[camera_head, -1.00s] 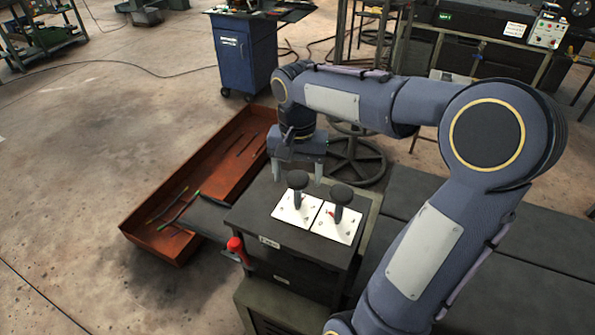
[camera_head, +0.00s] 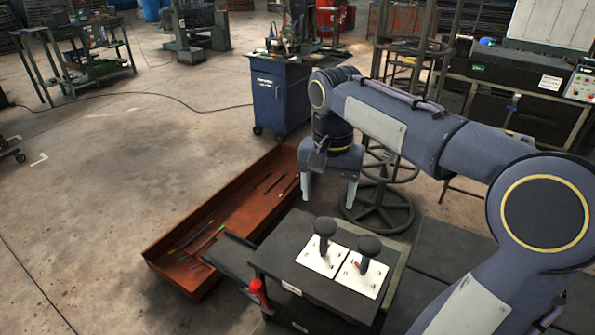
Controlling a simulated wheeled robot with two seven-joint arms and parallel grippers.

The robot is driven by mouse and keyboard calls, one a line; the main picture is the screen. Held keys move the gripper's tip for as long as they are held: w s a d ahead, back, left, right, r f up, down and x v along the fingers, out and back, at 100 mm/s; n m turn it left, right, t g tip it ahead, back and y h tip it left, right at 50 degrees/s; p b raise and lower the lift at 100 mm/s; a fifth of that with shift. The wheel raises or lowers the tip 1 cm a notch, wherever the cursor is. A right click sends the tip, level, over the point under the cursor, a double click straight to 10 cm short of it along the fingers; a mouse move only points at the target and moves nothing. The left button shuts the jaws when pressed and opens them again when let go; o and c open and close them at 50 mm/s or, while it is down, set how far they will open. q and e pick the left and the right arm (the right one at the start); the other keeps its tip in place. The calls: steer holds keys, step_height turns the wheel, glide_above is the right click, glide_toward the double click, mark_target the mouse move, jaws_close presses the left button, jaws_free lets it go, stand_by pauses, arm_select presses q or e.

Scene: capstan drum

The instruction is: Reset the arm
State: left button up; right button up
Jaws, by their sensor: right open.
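My right arm comes in from the right and reaches over a dark control box. My right gripper (camera_head: 328,193) points down, open and empty, above and behind the box's far edge. The dark box (camera_head: 290,262) carries two white plates, each with a black-knobbed lever: a left lever (camera_head: 325,229) and a right lever (camera_head: 369,246). The gripper is apart from both levers. A red handle (camera_head: 259,292) sits at the box's front left side. My left gripper is not in view.
A long rust-red tray (camera_head: 165,262) with several thin rods lies on the floor left of the box. A blue cabinet (camera_head: 268,102) and a handwheel (camera_head: 382,208) stand behind. Open concrete floor (camera_head: 90,190) lies to the left.

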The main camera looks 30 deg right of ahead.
steer(key=s+a+f+n+t+y, duration=0.2)
steer(key=s+a+f+n+t, duration=0.1)
steer(key=s, duration=0.4)
steer(key=s+a+f+n+t+y, duration=0.1)
steer(key=s+a+f+n+t, duration=0.1)
steer(key=s+a+f+n, duration=0.2)
steer(key=s+a+f, duration=0.2)
steer(key=s+a, duration=0.1)
steer(key=a, duration=0.1)
steer(key=shift+s+a+f+n+t+y, duration=0.15)
steer(key=shift+s+f+n+t+y, duration=0.05)
steer(key=shift+s+n+t+y, duration=0.2)
steer(key=shift+a+f, duration=0.15)
steer(key=shift+f, duration=0.05)
steer(key=shift+c, duration=0.3)
